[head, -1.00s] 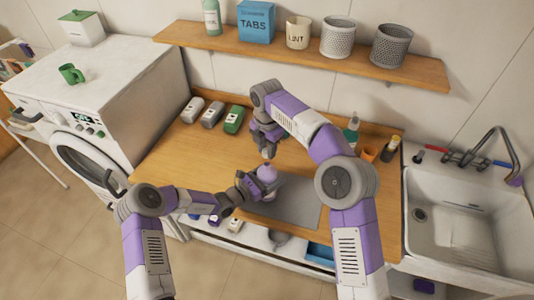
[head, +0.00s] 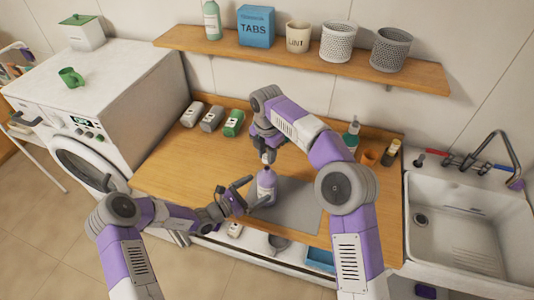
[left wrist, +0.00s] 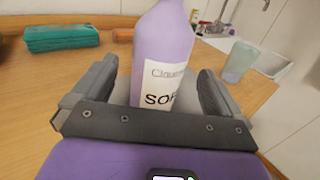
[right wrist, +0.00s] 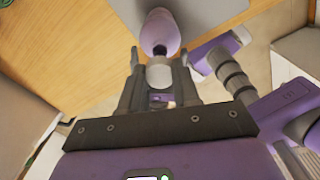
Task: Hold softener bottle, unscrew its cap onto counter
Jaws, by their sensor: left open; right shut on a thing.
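The lavender softener bottle (head: 266,187) stands upright on the grey mat (head: 295,212). In the left wrist view the bottle (left wrist: 160,55) shows its white label between and beyond my fingers. My left gripper (head: 254,193) is open beside the bottle, fingers spread apart from it. My right gripper (head: 266,153) is above the bottle, shut on the pale cap (right wrist: 160,74). In the right wrist view the bottle (right wrist: 160,28) shows a dark open mouth, with the cap off it. The cap is mostly hidden by the fingers in the head view.
Several small containers (head: 212,118) lie at the counter's back left. The sink (head: 465,220) is further right. The wooden counter (head: 180,165) is clear left of the mat.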

